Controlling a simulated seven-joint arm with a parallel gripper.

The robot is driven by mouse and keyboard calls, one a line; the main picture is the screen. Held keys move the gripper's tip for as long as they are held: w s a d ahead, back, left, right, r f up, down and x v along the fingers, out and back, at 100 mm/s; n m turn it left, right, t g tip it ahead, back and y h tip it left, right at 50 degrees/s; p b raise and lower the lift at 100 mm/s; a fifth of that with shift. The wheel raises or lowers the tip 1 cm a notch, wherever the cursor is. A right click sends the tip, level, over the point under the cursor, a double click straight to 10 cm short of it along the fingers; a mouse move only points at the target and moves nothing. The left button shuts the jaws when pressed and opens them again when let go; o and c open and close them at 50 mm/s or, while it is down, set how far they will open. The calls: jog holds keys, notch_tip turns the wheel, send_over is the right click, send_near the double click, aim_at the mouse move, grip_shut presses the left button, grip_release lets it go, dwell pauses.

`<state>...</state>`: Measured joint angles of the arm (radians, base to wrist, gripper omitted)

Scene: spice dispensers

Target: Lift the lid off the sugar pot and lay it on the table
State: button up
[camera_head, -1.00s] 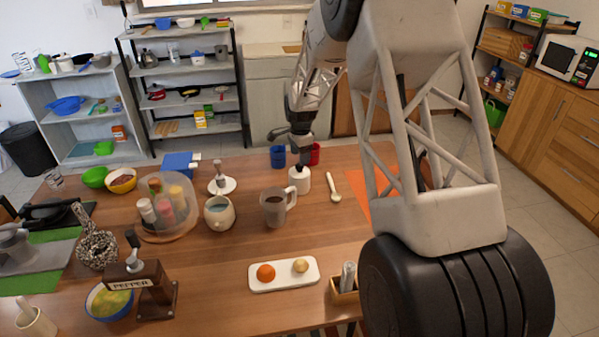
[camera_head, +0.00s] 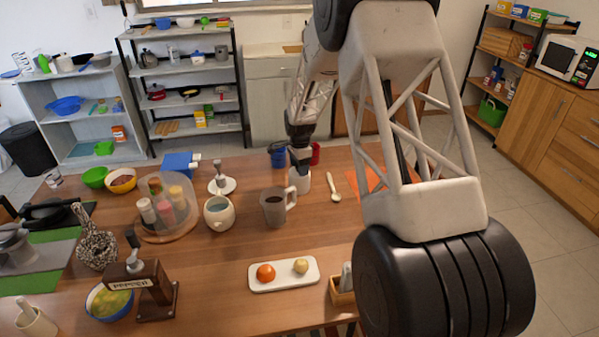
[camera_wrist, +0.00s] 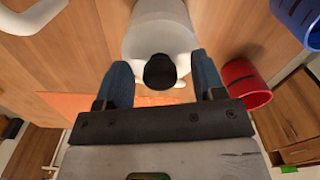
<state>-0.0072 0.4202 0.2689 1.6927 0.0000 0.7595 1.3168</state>
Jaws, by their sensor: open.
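The white sugar pot (camera_head: 301,184) stands on the table, right of the clear mug. Its lid carries a black knob (camera_wrist: 160,71), seen in the wrist view above the white pot (camera_wrist: 158,28). My gripper (camera_head: 300,166) points down right over the pot and hides its top in the head view. In the wrist view my gripper (camera_wrist: 163,80) is open, with one blue finger on each side of the knob. I cannot tell whether the fingers touch it.
The clear mug (camera_head: 273,207) stands left of the pot, its handle towards it. A blue cup (camera_wrist: 300,16) and a red cup (camera_wrist: 245,82) stand close behind. A white spoon (camera_head: 334,187) lies to the right. Bare table (camera_head: 225,255) lies in front.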

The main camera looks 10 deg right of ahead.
dwell(0.4)
jog(key=c, duration=1)
jog(key=shift+r, duration=0.2)
jog(key=shift+r, duration=0.6)
notch_tip(320, 180, up, 2)
jog(key=shift+r, duration=0.15)
jog(key=s, duration=1)
jog(key=s+r, duration=0.1)
jog(key=s, duration=0.5)
